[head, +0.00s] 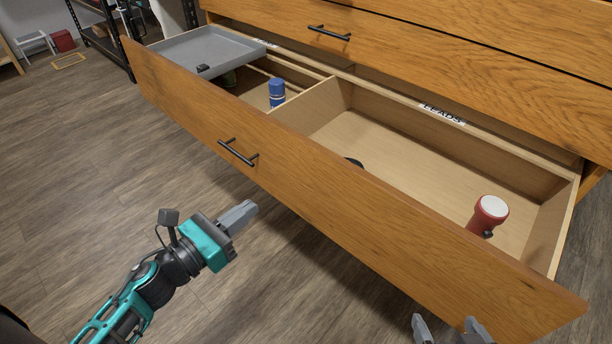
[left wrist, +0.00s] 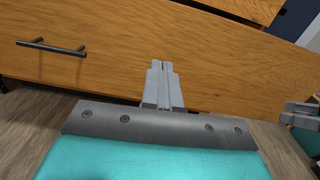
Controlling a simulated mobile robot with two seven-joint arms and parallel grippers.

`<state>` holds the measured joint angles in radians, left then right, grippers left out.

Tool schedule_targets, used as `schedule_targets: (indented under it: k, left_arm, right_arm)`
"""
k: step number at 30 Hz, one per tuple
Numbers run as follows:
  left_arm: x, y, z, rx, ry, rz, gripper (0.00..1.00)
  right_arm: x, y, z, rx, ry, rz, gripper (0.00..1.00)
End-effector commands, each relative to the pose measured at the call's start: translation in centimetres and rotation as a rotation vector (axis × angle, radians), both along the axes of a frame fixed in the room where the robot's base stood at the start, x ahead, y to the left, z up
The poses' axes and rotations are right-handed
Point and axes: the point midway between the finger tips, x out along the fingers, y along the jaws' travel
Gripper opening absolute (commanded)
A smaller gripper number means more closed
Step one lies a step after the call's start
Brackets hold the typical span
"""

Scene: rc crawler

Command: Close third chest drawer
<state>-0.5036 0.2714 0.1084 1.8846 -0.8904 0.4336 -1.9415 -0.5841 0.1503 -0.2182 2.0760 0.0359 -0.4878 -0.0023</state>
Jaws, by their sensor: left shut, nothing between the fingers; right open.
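The open chest drawer (head: 330,215) is pulled far out, with a wooden front and a black bar handle (head: 238,152). Its front also fills the left wrist view (left wrist: 110,75), with the handle (left wrist: 52,47) at the upper left. My left gripper (head: 250,209) is shut and empty, in front of the drawer face, below and right of the handle. In the left wrist view its fingertips (left wrist: 162,66) point at the drawer front; I cannot tell if they touch. My right gripper (head: 444,328) is open at the bottom edge, near the drawer's right part, and shows at the right of the left wrist view (left wrist: 305,108).
The drawer above (head: 420,60) appears shut. Wooden floor (head: 70,170) is clear at left.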

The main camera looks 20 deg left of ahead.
Motion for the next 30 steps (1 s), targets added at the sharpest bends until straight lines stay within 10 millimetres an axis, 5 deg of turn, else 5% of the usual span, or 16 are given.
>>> schedule_targets:
  k: [7,22,30]
  left_arm:
    - [2.0,-0.8,0.0,0.053,-0.024,-0.013,0.0]
    - [10.6,-4.3,0.0,0.048,-0.022,-0.01,0.0]
    - [12.7,-5.3,-0.1,0.047,-0.02,-0.01,0.0]
  right_arm:
    - [-0.2,-0.1,-0.2,-0.004,0.004,0.005,0.91]
    - [-0.3,0.0,-0.2,0.001,0.006,-0.001,0.91]
    - [-0.2,0.1,-0.3,0.006,0.006,-0.005,0.91]
